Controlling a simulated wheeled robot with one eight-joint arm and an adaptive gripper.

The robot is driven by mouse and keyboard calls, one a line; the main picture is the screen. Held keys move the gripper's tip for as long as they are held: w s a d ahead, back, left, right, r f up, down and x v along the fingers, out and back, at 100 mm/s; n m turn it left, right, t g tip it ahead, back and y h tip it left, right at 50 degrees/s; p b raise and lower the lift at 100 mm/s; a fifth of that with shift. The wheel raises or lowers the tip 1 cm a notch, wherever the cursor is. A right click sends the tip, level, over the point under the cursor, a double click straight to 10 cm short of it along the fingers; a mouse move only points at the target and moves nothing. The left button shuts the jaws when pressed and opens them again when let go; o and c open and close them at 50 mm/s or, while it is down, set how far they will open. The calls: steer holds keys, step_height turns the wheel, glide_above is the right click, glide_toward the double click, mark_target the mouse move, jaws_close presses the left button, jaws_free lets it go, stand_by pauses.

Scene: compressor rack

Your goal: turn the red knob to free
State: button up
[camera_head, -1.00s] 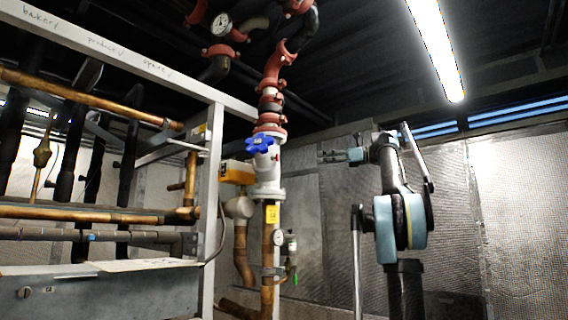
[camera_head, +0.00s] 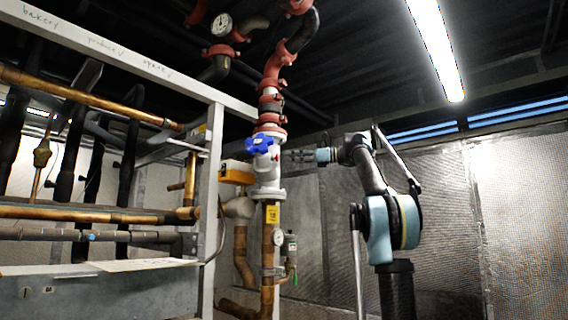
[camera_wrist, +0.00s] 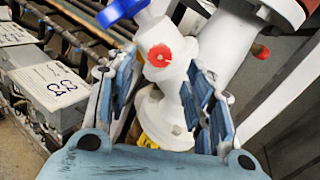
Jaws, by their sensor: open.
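The red knob (camera_wrist: 160,55) is a small round scalloped cap on the side of the white valve body (camera_wrist: 166,112) in the wrist view. It sits between and a little beyond the fingertips of my open gripper (camera_wrist: 164,72), and neither finger visibly touches it. In the head view my gripper (camera_head: 297,156) points left at the white valve (camera_head: 267,178), close to its right side. The knob shows there only as a small red spot (camera_head: 276,155). Any marking for its position is not readable.
A blue handwheel (camera_head: 260,146) is on the valve just left of the knob; it also shows in the wrist view (camera_wrist: 122,10). Another red-tipped part (camera_wrist: 261,51) lies to the right. A metal rack post (camera_head: 211,200) stands left.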

mark_target(277, 157)
steer(key=shift+w+a, duration=0.2)
steer(key=shift+a, duration=0.95)
steer(key=shift+w+a, duration=0.2)
steer(key=shift+a, duration=0.95)
steer(key=shift+c, duration=0.6)
steer(key=shift+d, duration=0.1)
steer(key=c, duration=0.9)
